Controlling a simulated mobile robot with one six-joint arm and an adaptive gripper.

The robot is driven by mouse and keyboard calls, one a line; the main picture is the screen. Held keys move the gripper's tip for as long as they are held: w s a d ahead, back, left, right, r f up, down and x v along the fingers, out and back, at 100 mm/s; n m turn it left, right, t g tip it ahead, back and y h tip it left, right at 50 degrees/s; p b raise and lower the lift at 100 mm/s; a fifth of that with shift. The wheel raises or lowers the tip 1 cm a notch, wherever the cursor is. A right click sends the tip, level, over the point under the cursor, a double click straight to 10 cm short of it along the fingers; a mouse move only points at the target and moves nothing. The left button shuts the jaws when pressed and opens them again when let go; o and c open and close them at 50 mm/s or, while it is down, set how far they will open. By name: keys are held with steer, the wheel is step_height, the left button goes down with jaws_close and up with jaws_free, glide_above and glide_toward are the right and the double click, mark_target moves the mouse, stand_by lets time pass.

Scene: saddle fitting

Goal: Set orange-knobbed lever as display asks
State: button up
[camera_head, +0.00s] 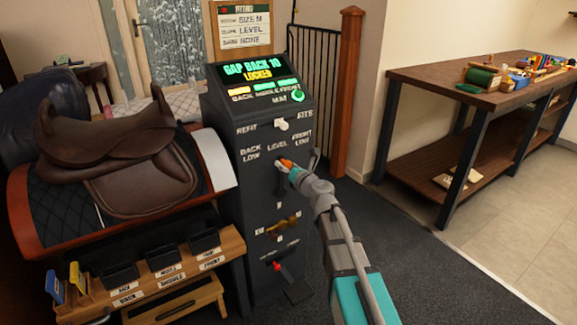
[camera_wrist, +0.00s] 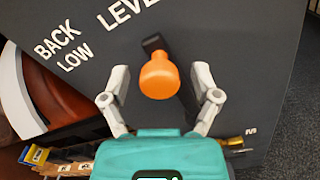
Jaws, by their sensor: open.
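The orange-knobbed lever (camera_head: 286,162) is on the dark console (camera_head: 262,180), just under the LEVEL label, between BACK LOW and FRONT LOW. In the wrist view the round orange knob (camera_wrist: 159,76) points toward the camera, and a dark stem shows behind it. My gripper (camera_wrist: 160,80) is open, with a finger on each side of the knob and visible gaps to both. In the head view my gripper (camera_head: 289,168) covers part of the lever. The display (camera_head: 253,70) reads GAP BACK 10, LOCKED. The card (camera_head: 242,22) above reads SIZE M, LEVEL, NONE.
A white knob (camera_head: 281,125) sits above the lever. A brass handle (camera_head: 277,229) and a red knob (camera_head: 277,266) sit below. A brown saddle (camera_head: 125,150) rests on a stand at left, above a tray shelf (camera_head: 225,242). A workbench (camera_head: 430,88) stands at right.

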steer(key=v, duration=1.2)
steer(key=shift+f, duration=0.1)
